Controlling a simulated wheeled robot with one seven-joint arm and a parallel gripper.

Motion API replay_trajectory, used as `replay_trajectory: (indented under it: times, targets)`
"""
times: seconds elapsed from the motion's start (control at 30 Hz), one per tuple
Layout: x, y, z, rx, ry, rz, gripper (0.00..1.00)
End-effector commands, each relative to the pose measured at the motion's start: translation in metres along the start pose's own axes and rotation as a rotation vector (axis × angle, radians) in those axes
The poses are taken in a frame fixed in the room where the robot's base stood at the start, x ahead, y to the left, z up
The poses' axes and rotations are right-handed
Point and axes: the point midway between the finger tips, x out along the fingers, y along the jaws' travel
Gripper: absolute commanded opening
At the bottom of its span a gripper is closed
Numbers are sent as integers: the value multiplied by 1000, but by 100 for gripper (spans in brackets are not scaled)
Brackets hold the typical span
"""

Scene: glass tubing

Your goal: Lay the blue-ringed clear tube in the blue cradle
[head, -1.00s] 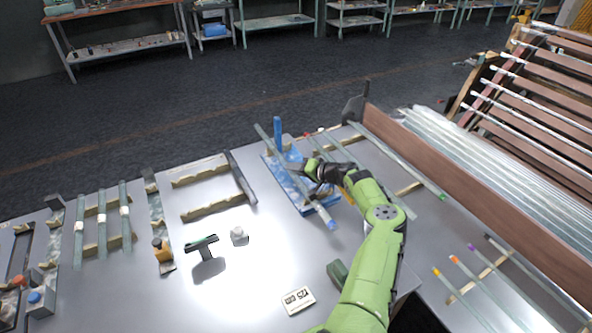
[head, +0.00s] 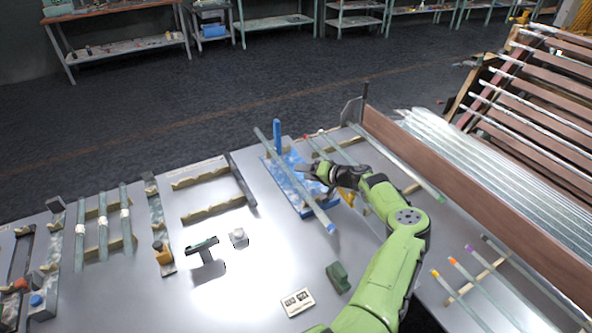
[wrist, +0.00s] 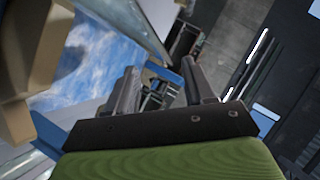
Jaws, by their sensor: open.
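The clear tube with a blue ring at its near end (head: 329,226) lies slantwise across the blue cradle (head: 304,210) in the head view. It seems to rest on the cradle, with both ends sticking out past it. My gripper (head: 306,172) is open and just to the right of the tube, apart from it as far as I can tell. In the wrist view my gripper's two fingers (wrist: 163,88) stand apart with nothing between them. The cradle's cloudy blue face (wrist: 90,72) shows at the left there, with a blue edge beyond the fingers.
A blue post (head: 278,136) stands at the cradle's far side. More tubes lie to the right beside a brown board (head: 440,180). A small stand (head: 203,247), a white block (head: 238,237) and a display (head: 298,302) sit in front. The metal table is bare between them.

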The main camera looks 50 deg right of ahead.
Motion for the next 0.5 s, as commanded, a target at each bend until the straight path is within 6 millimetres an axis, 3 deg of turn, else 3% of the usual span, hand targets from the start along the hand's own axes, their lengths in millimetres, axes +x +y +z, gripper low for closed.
replay_trajectory:
  times: [0.03,0.2,0.33,0.5]
  targets:
    - [-17,0,-1,0,1,3,53]
    - [-55,0,0,-1,1,1,53]
    - [-69,0,1,-1,-1,1,53]
    - [-71,-2,1,-4,-6,0,53]
